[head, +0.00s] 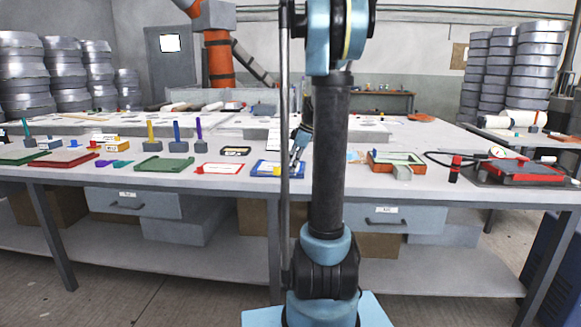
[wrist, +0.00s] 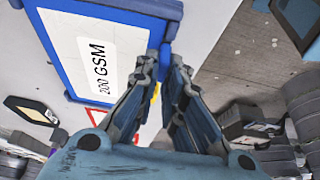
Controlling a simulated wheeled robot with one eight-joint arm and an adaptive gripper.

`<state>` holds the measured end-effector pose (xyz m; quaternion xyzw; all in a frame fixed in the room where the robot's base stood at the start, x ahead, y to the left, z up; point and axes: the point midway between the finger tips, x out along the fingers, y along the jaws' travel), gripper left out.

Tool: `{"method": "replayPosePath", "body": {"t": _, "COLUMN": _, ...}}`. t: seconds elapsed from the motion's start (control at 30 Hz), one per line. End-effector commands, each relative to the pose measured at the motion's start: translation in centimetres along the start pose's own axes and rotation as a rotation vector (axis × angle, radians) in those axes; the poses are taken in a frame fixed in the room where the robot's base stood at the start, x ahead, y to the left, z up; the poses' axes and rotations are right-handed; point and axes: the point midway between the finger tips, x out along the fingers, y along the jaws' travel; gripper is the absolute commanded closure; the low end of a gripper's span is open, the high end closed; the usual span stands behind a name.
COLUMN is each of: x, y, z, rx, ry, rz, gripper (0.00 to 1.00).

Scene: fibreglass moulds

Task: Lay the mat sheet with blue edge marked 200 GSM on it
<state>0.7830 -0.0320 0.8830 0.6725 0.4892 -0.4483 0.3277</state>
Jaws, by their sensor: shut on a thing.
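The mat sheet with blue edge (head: 265,169) is at the front of the table in the head view, partly behind my arm. In the wrist view the sheet (wrist: 72,50) fills the upper left, its white label reading 200 GSM. In the head view my gripper (head: 296,164) is at the sheet's right part. I cannot tell whether the sheet rests on the table or is slightly raised.
A red-edged sheet (head: 222,169) lies just left of the blue one. A green tray (head: 164,164) and a red tray (head: 68,160) lie further left. An orange-and-green mould (head: 394,160) and a red-and-black case (head: 520,172) stand to the right. Upright coloured handles stand behind.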

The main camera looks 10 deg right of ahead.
Motion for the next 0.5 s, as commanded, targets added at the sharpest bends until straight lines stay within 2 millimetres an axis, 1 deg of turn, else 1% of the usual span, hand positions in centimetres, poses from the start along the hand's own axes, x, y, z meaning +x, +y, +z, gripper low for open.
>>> {"method": "replayPosePath", "body": {"t": 0.07, "x": 0.00, "y": 0.00, "z": 0.00, "rx": 0.000, "ry": 0.000, "rz": 0.000, "gripper": 1.00}}
{"method": "replayPosePath", "body": {"t": 0.1, "x": 0.00, "y": -0.01, "z": 0.00, "rx": 0.000, "ry": 0.000, "rz": 0.000, "gripper": 0.84}}
{"method": "replayPosePath", "body": {"t": 0.17, "x": 0.00, "y": -0.01, "z": 0.00, "rx": 0.000, "ry": 0.000, "rz": 0.000, "gripper": 0.70}}
{"method": "replayPosePath", "body": {"t": 0.2, "x": 0.00, "y": -0.01, "z": 0.00, "rx": 0.000, "ry": 0.000, "rz": 0.000, "gripper": 0.67}}
{"method": "replayPosePath", "body": {"t": 0.5, "x": -0.04, "y": -0.01, "z": 0.00, "rx": 0.000, "ry": 0.000, "rz": 0.000, "gripper": 0.67}}
